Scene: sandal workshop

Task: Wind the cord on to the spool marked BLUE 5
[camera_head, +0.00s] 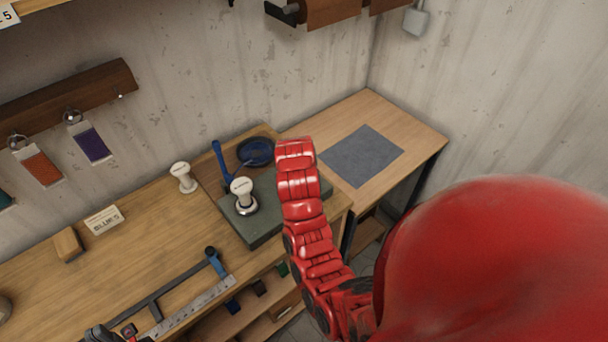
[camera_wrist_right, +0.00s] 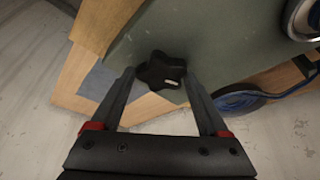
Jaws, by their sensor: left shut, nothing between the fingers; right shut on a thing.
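A dark blue coil of cord (camera_head: 256,151) lies on a brown board at the back, beside an upright blue post (camera_head: 220,160). Blue cord (camera_wrist_right: 238,101) also shows at the right of the right wrist view. A card reading BLUE 5 (camera_head: 104,220) stands on the bench; I cannot make out a spool with that marking. My right gripper (camera_wrist_right: 160,76) is shut on a black lobed knob (camera_wrist_right: 160,71) beside the grey-green slab (camera_wrist_right: 205,35); in the head view my red arm hides this grip. My left gripper (camera_head: 120,333) is shut and empty, partly cut off at the bottom left.
A white-topped knob tool (camera_head: 243,190) stands on the slab, another (camera_head: 182,173) behind it. A side table (camera_head: 420,138) holds only a grey mat (camera_head: 361,156).

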